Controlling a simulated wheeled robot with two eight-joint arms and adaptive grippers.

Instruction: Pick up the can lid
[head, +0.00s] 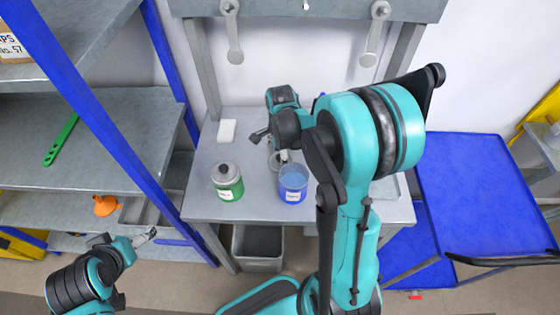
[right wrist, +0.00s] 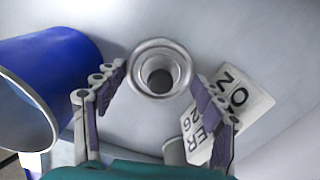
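The can lid (right wrist: 146,48), a round silver metal piece with a raised rim, lies on the table (head: 205,185). In the right wrist view it is between the spread fingers of my right gripper (right wrist: 160,80), with gaps on both sides. In the head view the right gripper (head: 271,146) is over the back of the table and partly hides the lid (head: 276,163). An open blue can (head: 292,185) stands in front; it also shows in the right wrist view (right wrist: 68,75). My left gripper (head: 146,236) is low at the left, away from the table; its fingers are too small to judge.
A green can (head: 228,186) with a grey lid stands left of the blue one. A white block (head: 227,131) lies at the back left. A printed label (right wrist: 235,105) is close to the right finger. Shelves (head: 90,140) stand left, a blue cart (head: 475,190) right.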

